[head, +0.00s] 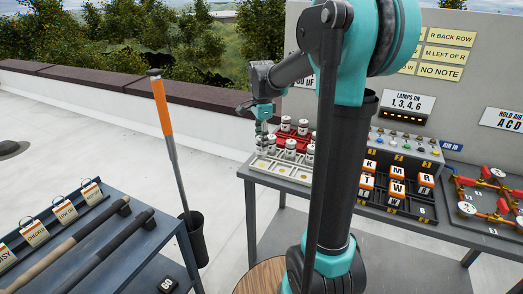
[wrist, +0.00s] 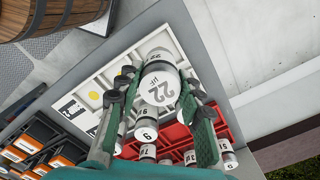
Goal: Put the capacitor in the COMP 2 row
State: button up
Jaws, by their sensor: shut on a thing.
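My gripper (wrist: 157,84) is shut on a white cylindrical capacitor (wrist: 160,88) marked 22 µF in the wrist view, with one green finger on each side. In the head view my gripper (head: 261,113) is above the left end of the table. Below the held capacitor lies a white tray (wrist: 84,93) with yellow round spots and small black-marked labels, too small to read surely. The tray also shows in the head view (head: 258,167). Several white capacitors stand in and near it, one marked 9 (wrist: 146,134). I cannot read a COMP 2 label.
A red rack (wrist: 180,140) with more white capacitors is beside the white tray. Orange-and-white lettered blocks (head: 396,188) sit in a black tray to the right. A wall stands behind the table. A wooden barrel (wrist: 45,15) is near the table edge.

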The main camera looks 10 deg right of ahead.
jog(key=shift+f, duration=2)
jog(key=o, duration=1.2)
jog(key=shift+f, duration=0.1)
notch_tip(320, 180, up, 12)
jog(key=shift+s, duration=0.1)
jog(key=s+d+f+n, duration=0.1)
jog(key=s+f+n, duration=0.1)
jog(key=s+f, duration=0.1)
jog(key=s+f+n+t, duration=0.1)
jog(key=s+f+n, duration=0.2)
jog(key=f, duration=0.1)
jog(key=s+d+f+n+t, duration=0.1)
jog(key=s+f+n, duration=0.2)
jog(key=s+f, duration=0.1)
jog(key=shift+s+d+f, duration=0.1)
jog(key=shift+d+f, duration=0.2)
jog(key=s+d+f+n+t, duration=0.1)
jog(key=s+f+n+t, duration=0.1)
jog(key=s+f+n, duration=0.6)
jog(key=s+f, duration=0.2)
jog(key=s, duration=0.1)
jog(key=shift+s+d+f, duration=0.15)
jog(key=shift+s+d, duration=0.1)
jog(key=shift+s, duration=0.1)
